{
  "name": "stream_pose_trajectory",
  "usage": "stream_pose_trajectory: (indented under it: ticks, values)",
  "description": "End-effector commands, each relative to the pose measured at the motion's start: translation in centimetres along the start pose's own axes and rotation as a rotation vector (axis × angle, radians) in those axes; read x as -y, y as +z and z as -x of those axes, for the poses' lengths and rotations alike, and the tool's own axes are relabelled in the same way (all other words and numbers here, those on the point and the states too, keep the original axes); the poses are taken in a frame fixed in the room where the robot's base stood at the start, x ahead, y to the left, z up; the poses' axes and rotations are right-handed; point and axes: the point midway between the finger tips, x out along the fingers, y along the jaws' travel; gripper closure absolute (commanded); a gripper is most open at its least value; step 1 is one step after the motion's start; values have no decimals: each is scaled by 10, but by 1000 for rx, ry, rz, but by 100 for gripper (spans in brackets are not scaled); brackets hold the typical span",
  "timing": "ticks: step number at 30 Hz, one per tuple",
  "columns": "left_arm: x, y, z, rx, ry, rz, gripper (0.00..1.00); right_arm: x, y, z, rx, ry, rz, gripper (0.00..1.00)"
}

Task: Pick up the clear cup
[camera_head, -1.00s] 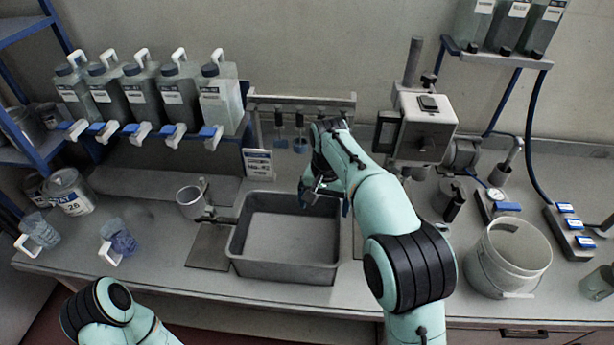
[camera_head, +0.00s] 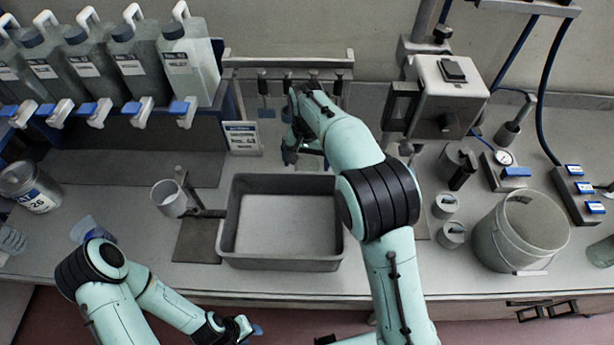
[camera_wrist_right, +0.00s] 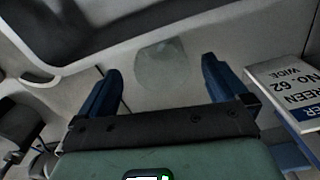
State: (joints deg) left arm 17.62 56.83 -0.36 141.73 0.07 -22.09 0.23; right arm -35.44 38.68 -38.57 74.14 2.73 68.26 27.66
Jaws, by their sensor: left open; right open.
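A faint clear round thing, seemingly the clear cup (camera_wrist_right: 160,63), shows in the right wrist view ahead of and between the fingers of my right gripper (camera_wrist_right: 160,85). The fingers are apart with nothing held. In the head view my right gripper (camera_head: 291,150) is behind the grey tub, its fingertips partly hidden by its own arm. A pale clear shape beside it there is hard to make out. My left gripper (camera_head: 248,328) is open and empty, low in front of the bench's front edge.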

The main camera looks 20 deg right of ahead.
Motion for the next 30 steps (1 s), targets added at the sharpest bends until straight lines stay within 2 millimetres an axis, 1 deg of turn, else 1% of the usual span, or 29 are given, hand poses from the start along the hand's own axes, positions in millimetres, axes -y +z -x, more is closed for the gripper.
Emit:
stream_pose_trajectory:
  ticks: [4, 9, 12, 15, 21, 23, 24, 26, 27, 29, 30]
  values:
    - [0, 0, -1, 0, 0, 0, 57, 0, 0, -12, 2, 3, 0, 0]
    - [2, 2, -4, 2, -1, 1, 57, 0, 1, -39, 3, 4, 1, 0]
    - [3, 3, -5, 3, -1, 1, 57, 0, 1, -49, 1, 2, 0, 0]
    - [3, 3, -6, 4, -1, 1, 57, 0, 0, -53, 0, 0, 0, 0]
    - [3, 3, -5, 3, -1, 1, 57, 0, 0, -53, -1, 0, 0, 0]
    - [3, 3, -5, 3, -1, 1, 57, 0, 0, -53, -1, 0, 0, 20]
    - [3, 3, -5, 3, -1, 1, 57, 0, 0, -53, -1, 0, 0, 33]
    - [3, 3, -5, 3, -1, 1, 57, 0, 0, -53, -1, 0, 0, 52]
    - [3, 3, -5, 3, -1, 1, 57, 0, 0, -53, -1, 0, 0, 55]
    - [3, 3, -5, 3, -1, 1, 57, 0, 0, -53, -1, 0, 0, 55]
    - [3, 3, -5, 3, -1, 1, 57, 0, 0, -53, -1, 0, 0, 59]
